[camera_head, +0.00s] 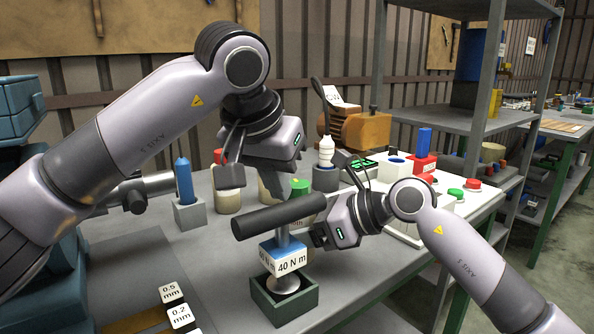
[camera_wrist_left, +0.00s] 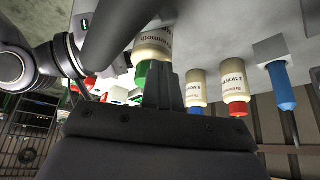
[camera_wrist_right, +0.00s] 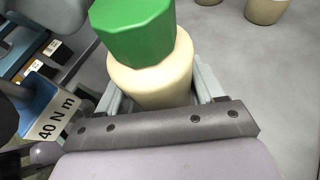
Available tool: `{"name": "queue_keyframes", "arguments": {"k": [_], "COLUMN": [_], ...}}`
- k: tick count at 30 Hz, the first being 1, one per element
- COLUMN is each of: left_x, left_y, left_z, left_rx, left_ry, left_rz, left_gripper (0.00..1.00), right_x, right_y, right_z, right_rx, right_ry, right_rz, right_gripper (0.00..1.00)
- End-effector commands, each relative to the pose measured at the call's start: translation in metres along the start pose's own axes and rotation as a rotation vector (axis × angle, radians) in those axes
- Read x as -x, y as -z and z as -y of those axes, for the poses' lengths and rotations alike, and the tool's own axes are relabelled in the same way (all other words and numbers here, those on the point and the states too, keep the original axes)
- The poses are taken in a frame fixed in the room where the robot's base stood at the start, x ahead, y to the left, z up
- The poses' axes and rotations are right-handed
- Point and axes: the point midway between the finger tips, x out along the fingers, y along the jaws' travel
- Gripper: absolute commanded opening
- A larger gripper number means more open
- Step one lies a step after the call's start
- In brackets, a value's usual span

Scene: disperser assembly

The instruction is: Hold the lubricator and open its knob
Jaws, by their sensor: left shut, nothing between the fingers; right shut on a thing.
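The lubricator is a cream bottle with a faceted green knob (camera_head: 300,187). Its body is mostly hidden behind a black tool handle in the head view. In the right wrist view its cream body (camera_wrist_right: 158,72) sits between the fingers of my right gripper (camera_wrist_right: 155,95), which is shut on it, with the green knob (camera_wrist_right: 135,30) clear above. My left gripper (camera_head: 278,188) is shut and empty, pointing down just left of the knob. In the left wrist view its closed fingertips (camera_wrist_left: 164,68) overlap the green knob (camera_wrist_left: 143,78); I cannot tell whether they touch.
A torque tool with a black handle (camera_head: 278,215) and a "40 N m" label (camera_head: 291,262) stands in a green holder (camera_head: 285,303) in front. Two other cream bottles (camera_wrist_left: 196,88) (camera_wrist_left: 233,85) stand nearby. A blue-topped piece (camera_head: 184,180) stands left. A white board (camera_head: 480,207) is at right.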

Motion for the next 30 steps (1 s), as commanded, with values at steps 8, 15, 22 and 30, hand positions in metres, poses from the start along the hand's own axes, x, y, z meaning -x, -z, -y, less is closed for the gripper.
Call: {"name": "queue_keyframes", "arguments": {"k": [8,15,22,30], "left_x": [0.001,0.001,0.001,0.003], "left_y": [0.001,0.000,0.001,-0.004], "left_z": [-0.002,-0.009,-0.015,-0.015], "left_rx": [0.000,-0.001,-0.001,0.000], "left_ry": [0.001,0.001,0.000,-0.001], "left_rz": [-0.005,-0.006,-0.007,-0.007], "left_gripper": [0.00,0.00,0.00,0.00], "right_x": [0.000,-0.001,-0.001,-0.001], "right_y": [-0.002,-0.002,-0.002,-0.002], "right_z": [-0.002,-0.003,-0.003,-0.004], "right_rx": [0.006,0.007,0.008,0.009], "right_ry": [-0.004,-0.006,-0.007,-0.008], "right_rz": [0.002,0.002,0.002,0.002], "right_gripper": [0.16,0.16,0.16,0.16]}}
